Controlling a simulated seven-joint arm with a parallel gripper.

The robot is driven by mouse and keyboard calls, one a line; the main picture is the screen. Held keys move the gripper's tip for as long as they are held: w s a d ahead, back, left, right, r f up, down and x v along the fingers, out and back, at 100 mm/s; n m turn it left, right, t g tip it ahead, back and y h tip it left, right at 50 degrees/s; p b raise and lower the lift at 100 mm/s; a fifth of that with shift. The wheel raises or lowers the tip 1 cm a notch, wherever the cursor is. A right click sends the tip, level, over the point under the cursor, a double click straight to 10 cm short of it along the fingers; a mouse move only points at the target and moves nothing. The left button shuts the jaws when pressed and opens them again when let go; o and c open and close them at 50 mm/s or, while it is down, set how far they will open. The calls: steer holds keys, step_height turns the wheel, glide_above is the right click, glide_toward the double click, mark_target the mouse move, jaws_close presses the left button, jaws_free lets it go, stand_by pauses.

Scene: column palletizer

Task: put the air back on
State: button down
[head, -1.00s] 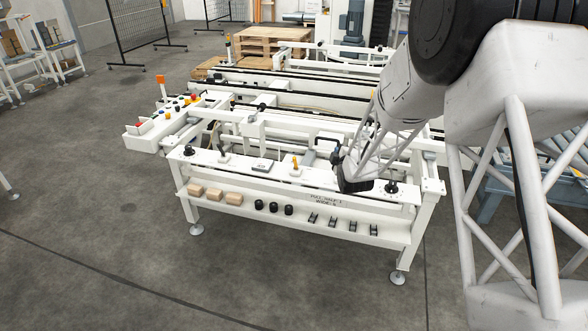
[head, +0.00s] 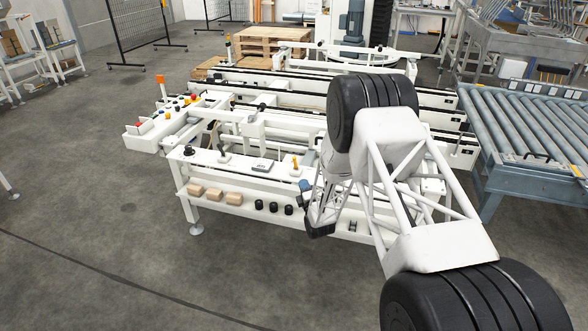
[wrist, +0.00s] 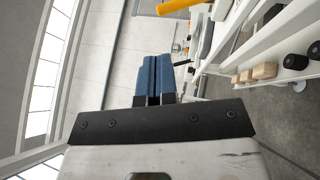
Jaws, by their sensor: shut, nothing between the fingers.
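A yellow lever (head: 295,162) stands up from the white top panel (head: 232,166) of the machine's front. In the wrist view, a yellow bar (wrist: 182,5) at the top edge looks like this lever, partly cut off. My gripper (head: 304,185) is in front of the panel's front edge, just right of and below the yellow lever in the head view. In the wrist view its blue fingers (wrist: 154,72) are together with nothing between them. The yellow bar is apart from the fingertips. My arm hides the right part of the panel.
A small grey plate (head: 262,164) and a black knob (head: 189,151) are left of the lever. A roller conveyor (head: 530,130) stands at right. Floor in front is clear.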

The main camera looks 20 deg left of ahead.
steer(key=shift+n+t+y, duration=0.3)
steer(key=shift+n+y, duration=0.3)
steer(key=shift+n, duration=0.2)
steer(key=shift+s+a+f, duration=0.3)
steer(key=shift+a+f, duration=0.05)
steer(key=shift+f, duration=0.45)
steer(key=shift+s+a+f, duration=0.3)
steer(key=shift+a+f, duration=0.05)
steer(key=shift+f, duration=0.4)
steer(key=shift+s+a+f, duration=0.3)
steer(key=shift+a+f, duration=0.05)
steer(key=shift+f, duration=0.45)
glide_toward(295, 163)
steer(key=w+a+r, duration=0.3)
steer(key=a, duration=0.2)
steer(key=shift+w+r, duration=0.2)
steer(key=shift+w, duration=0.65)
